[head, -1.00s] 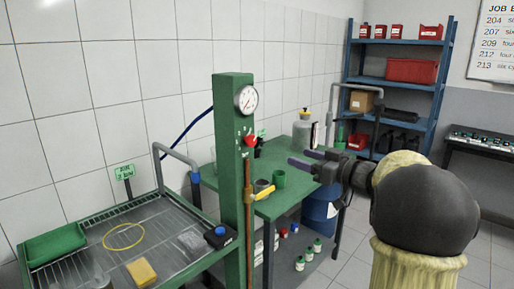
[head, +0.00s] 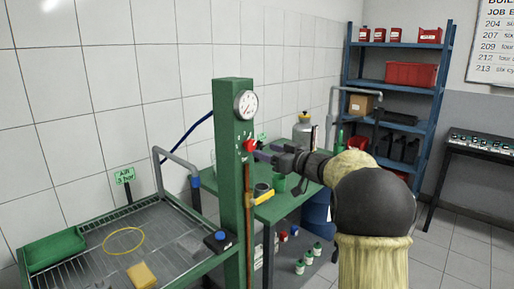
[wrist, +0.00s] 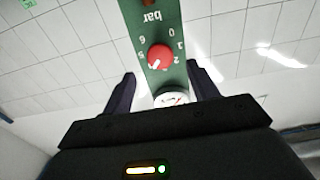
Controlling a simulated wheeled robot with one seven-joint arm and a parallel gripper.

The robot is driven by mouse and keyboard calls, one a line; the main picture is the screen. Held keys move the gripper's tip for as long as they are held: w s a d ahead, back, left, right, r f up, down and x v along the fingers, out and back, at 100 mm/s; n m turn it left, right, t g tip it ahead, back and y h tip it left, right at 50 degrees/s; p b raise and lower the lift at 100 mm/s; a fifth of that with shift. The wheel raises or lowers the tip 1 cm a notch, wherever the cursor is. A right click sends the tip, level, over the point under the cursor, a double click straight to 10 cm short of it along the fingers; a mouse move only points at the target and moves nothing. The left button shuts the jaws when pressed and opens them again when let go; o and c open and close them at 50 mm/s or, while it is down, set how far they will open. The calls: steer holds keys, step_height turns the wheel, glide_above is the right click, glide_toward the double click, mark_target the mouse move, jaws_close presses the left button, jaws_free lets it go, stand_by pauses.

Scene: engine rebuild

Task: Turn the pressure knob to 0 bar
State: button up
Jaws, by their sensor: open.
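The red pressure knob (head: 250,145) sits on the green post (head: 232,170) below a round white gauge (head: 245,104). In the wrist view the knob (wrist: 161,54) is seen face on, upside down, on a plate with white numbers and "bar". Its white pointer mark is at the lower left, pointing away from the 0 at the upper right, on the 5 side. My gripper (head: 262,152) is close to the knob from the right. In the wrist view my gripper (wrist: 161,70) is open, with one finger on each side of the knob. Contact cannot be told.
A wire-topped bench (head: 70,262) with a green tray (head: 55,250) and yellow sponge (head: 141,275) lies at left. A green table (head: 290,205) stands behind my arm.

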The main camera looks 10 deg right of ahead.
mark_target(253, 146)
steer(key=x, duration=0.5)
steer(key=shift+w, duration=0.2)
steer(key=shift+s, duration=0.15)
steer(key=shift+a, duration=0.1)
steer(key=c, duration=1)
